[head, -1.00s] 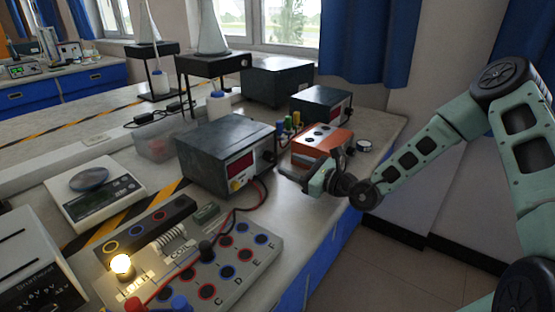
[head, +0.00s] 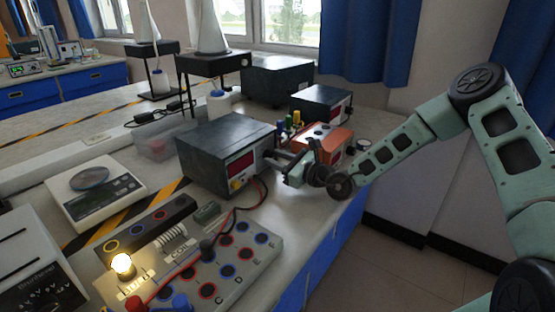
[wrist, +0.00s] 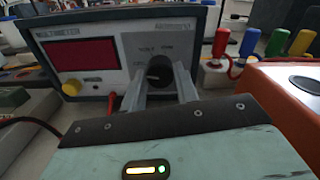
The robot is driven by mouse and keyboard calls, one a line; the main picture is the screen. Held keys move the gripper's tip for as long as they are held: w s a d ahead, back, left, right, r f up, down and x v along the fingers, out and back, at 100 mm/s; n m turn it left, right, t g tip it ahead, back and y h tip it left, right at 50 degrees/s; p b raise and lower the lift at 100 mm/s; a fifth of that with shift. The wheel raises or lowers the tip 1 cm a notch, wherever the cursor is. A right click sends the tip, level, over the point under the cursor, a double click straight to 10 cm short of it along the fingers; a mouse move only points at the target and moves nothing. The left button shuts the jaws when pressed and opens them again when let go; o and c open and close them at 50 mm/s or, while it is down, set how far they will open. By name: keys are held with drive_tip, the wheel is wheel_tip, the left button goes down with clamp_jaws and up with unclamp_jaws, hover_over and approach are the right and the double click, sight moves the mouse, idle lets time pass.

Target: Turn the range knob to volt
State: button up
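An orange box (head: 335,138) stands close right of my gripper, with coloured plugs (head: 290,124) behind it. A red lead (head: 262,190) hangs from the multimeter's front to the circuit board (head: 235,262). A scale (head: 95,190) stands at left.

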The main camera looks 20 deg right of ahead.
drive_tip(key=shift+r+p, duration=0.1)
drive_tip(key=shift+p, duration=0.3)
drive_tip(key=shift+r+m+p, duration=0.1)
drive_tip(key=shift+m+p, duration=0.5)
drive_tip(key=shift+p, duration=0.1)
drive_tip(key=m+p, duration=0.2)
drive_tip(key=p, duration=0.1)
drive_tip(key=m+p, duration=0.3)
drive_tip(key=shift+m+p, duration=0.3)
drive_tip(key=shift+m, duration=0.1)
drive_tip(key=shift+f+m+p, duration=0.2)
drive_tip(key=shift+m+p, duration=0.8)
drive_tip(key=shift+m, duration=0.4)
drive_tip(key=o, duration=1)
